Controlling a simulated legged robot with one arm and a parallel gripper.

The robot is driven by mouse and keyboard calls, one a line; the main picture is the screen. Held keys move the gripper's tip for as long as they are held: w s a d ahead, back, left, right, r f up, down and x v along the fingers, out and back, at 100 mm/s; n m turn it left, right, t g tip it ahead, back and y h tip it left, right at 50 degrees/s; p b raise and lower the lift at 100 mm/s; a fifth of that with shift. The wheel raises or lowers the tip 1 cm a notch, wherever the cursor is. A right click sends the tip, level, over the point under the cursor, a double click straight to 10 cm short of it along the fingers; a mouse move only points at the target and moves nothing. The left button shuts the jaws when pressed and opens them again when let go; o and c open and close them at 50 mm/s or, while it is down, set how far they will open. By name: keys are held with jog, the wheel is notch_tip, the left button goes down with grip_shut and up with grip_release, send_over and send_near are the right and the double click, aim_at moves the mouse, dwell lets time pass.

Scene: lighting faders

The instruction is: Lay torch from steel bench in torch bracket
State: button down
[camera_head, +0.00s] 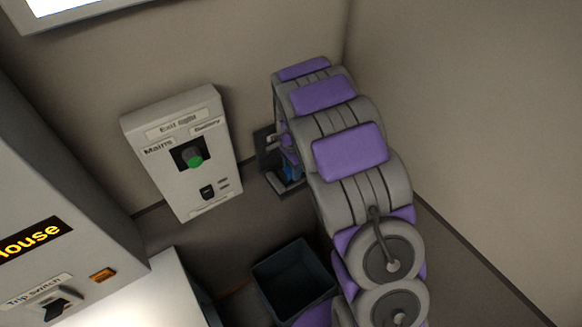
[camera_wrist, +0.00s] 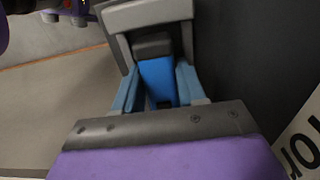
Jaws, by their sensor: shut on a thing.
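The torch, a blue body with a dark end, stands between my gripper's light blue fingers in the wrist view (camera_wrist: 157,82). A small part of its blue shows in the head view (camera_head: 292,173). My gripper (camera_wrist: 156,88) is shut on the torch. The dark torch bracket (camera_head: 265,148) is on the back wall, partly hidden behind my arm. A grey frame (camera_wrist: 148,14) surrounds the torch's dark end in the wrist view and appears to be part of the bracket. I cannot tell whether the torch rests on it.
A grey Exit lights box (camera_head: 222,165) is on the wall left of the bracket. A dark open bin (camera_head: 262,290) stands below. A grey cabinet with a trip switch (camera_head: 100,245) is at the left. The right wall is bare.

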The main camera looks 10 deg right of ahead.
jog(key=shift+s+f, duration=0.15)
jog(key=shift+f, duration=0.35)
dwell(0.3)
